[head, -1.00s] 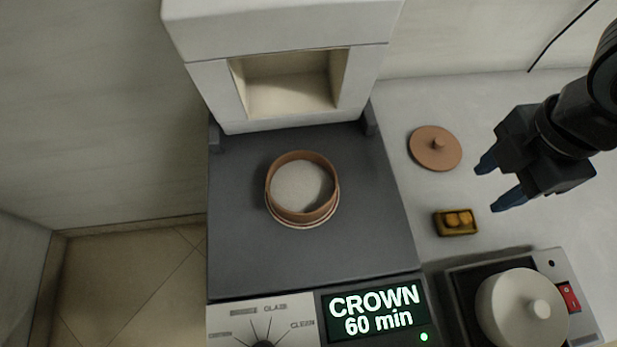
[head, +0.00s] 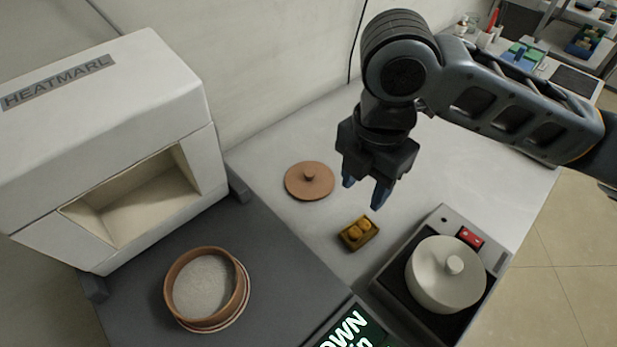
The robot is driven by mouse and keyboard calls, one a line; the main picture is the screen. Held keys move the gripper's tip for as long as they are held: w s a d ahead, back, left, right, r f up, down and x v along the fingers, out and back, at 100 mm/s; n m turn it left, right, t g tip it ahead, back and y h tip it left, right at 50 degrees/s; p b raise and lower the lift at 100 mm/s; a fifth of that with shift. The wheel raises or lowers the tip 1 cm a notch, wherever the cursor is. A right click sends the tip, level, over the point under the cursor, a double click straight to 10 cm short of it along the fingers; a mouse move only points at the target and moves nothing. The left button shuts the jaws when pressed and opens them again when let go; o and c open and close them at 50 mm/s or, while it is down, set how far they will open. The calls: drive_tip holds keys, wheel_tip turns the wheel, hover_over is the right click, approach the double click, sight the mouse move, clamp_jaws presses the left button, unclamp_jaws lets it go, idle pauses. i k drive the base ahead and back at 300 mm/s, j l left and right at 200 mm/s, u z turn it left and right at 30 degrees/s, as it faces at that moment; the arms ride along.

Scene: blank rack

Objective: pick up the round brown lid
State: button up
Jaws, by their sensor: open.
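The round brown lid (head: 310,182) lies flat on the pale counter, its small central knob facing up. It is to the right of the white furnace and fully in view. My gripper (head: 363,196) is open and empty, with its blue fingertips pointing down. In the picture it is just right of the lid, apart from it and seemingly above the counter. The exact height of the fingertips is hard to tell.
A round brown dish with pale grains (head: 205,287) sits on the dark platform before the white furnace (head: 120,130). A small tray with yellow-brown pieces (head: 358,233) lies near the lid. Counter right of my gripper is clear.

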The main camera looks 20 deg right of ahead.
sight(306, 180)
drive_tip(key=l+u, duration=0.75)
drive_tip(key=k+l+u, duration=0.1)
drive_tip(key=l+u, duration=0.3)
